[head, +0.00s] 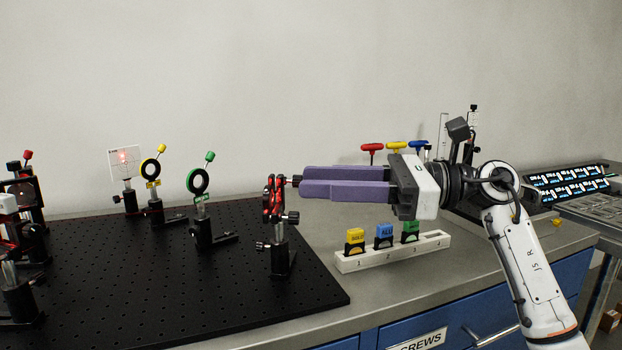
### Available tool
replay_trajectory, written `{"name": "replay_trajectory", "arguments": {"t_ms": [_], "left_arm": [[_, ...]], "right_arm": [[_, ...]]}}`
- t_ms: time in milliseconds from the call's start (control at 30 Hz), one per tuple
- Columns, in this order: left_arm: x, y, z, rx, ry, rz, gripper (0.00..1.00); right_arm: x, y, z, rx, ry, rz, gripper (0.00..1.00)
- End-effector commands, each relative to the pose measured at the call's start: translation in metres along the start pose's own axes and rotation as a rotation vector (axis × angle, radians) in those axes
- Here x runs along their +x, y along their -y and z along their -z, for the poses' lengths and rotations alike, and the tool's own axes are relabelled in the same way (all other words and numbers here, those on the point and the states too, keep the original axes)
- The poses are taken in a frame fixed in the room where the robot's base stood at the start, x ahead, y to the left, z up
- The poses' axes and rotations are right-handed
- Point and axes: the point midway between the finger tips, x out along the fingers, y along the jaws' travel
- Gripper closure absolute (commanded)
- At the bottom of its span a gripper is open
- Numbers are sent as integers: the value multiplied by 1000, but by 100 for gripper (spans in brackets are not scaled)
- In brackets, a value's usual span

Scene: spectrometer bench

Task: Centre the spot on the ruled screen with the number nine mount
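The ruled screen (115,169) is a small white plate on a post at the back left of the black breadboard. A red spot (123,157) glows on it, close to the middle and seemingly a little high; the rulings are too small to read exactly. A red and black mount (280,254) stands near the board's right edge; I can read no number on it. My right gripper (298,184) points left, its two purple fingers close together. Their tips are at a dark knob (295,181) on the mount's right side. Whether they grip it is unclear. My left gripper is not seen.
A yellow ring mount (150,169) and a green ring mount (198,182) stand between screen and red mount. More mounts (22,192) crowd the left edge. A white numbered rack (378,260) with coloured blocks lies below my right gripper. Coloured-handled tools (397,146) stand behind it.

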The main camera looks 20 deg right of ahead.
Motion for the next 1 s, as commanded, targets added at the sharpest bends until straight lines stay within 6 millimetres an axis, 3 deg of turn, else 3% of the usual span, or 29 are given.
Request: {"name": "replay_trajectory", "arguments": {"t_ms": [200,467,667,1000], "left_arm": [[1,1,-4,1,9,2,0],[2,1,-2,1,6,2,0],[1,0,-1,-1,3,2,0],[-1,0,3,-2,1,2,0]], "right_arm": [[18,0,0,2,1,0,68],[20,0,0,2,0,1,68],[19,0,0,2,0,1,98],[19,1,0,29,-2,1,100]]}}
